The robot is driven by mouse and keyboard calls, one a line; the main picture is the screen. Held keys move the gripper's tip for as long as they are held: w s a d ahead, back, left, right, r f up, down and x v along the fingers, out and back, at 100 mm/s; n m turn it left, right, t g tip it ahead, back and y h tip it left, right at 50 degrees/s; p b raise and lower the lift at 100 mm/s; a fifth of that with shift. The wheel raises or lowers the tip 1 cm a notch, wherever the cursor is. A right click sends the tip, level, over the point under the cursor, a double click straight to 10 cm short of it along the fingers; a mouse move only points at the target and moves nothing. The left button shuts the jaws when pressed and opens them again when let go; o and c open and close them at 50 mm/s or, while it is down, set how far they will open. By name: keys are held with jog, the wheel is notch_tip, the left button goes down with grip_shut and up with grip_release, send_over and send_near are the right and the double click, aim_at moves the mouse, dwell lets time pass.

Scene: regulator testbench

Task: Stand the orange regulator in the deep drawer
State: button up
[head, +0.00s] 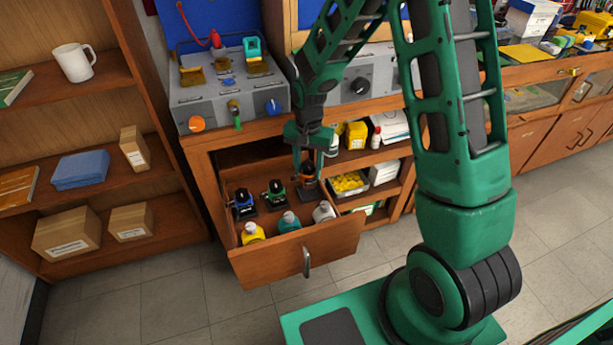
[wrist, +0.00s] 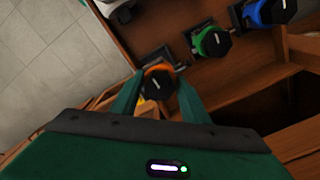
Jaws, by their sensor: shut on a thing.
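The orange regulator (head: 309,188) is in the right part of the open deep drawer (head: 335,243). It stands about upright; whether its base touches the drawer floor I cannot tell. My gripper (head: 304,166) reaches down into the drawer and is shut on it. In the wrist view the orange regulator (wrist: 158,84) sits between the two green fingers of my gripper (wrist: 158,92). A green regulator (head: 275,194) and a blue regulator (head: 243,204) stand in a row to its left in the drawer.
A yellow bottle (head: 252,233), a teal bottle (head: 289,222) and a white bottle (head: 323,212) stand along the drawer front. The bench consoles (head: 230,92) are above. Shelves with a yellow bin (head: 347,184) lie close on the right. A wooden shelf unit (head: 85,100) is on the left.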

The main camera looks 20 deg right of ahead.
aim_at(307, 176)
jog(key=shift+f, duration=1.9)
jog(key=shift+f, duration=0.1)
jog(key=o, duration=1.5)
